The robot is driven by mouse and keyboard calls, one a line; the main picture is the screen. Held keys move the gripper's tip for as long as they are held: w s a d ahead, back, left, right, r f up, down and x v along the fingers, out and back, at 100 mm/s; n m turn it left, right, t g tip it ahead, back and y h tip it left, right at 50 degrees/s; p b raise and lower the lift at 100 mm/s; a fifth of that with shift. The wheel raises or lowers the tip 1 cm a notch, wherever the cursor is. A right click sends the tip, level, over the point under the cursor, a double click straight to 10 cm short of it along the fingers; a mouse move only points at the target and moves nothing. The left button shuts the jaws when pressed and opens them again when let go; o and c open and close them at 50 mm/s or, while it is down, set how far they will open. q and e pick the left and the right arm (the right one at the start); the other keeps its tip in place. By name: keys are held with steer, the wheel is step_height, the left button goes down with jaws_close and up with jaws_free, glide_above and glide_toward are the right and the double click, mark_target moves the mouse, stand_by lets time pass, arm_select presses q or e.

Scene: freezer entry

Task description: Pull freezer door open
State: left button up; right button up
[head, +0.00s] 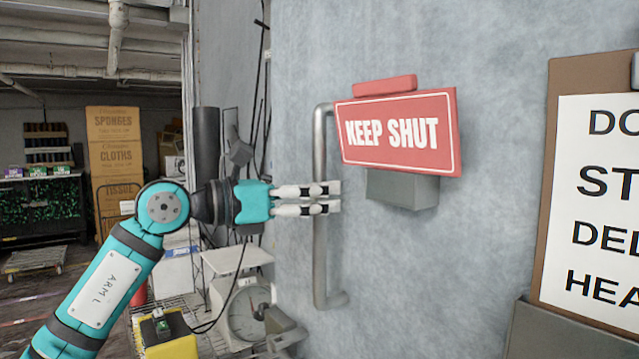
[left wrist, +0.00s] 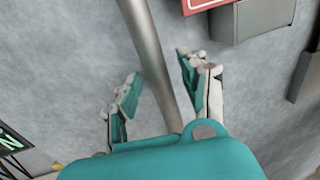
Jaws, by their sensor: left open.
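The freezer door (head: 480,270) is a large grey frosted panel, and no gap shows at its edge. Its handle (head: 320,255) is a vertical metal bar beside a red KEEP SHUT sign (head: 398,134). My left gripper (head: 338,198) reaches across the bar at mid height, and its fingers hide a short stretch of it. In the left wrist view the handle (left wrist: 149,50) runs between the open fingers (left wrist: 158,82), with space on both sides. No clear contact with the bar shows. My right gripper is not in view.
A grey box (head: 402,190) sits under the sign. A clipboard notice (head: 600,200) is at the right. Left of the door stand a scale (head: 246,315) and a yellow item (head: 170,335). Stacked cartons (head: 114,150) are farther back, with open floor at the far left.

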arm_select(q)
steer(key=shift+w+d, duration=0.15)
steer(key=shift+d, duration=0.1)
jaws_close()
steer(key=shift+w+d, duration=0.1)
steer(key=shift+d, duration=0.1)
stand_by(0.4)
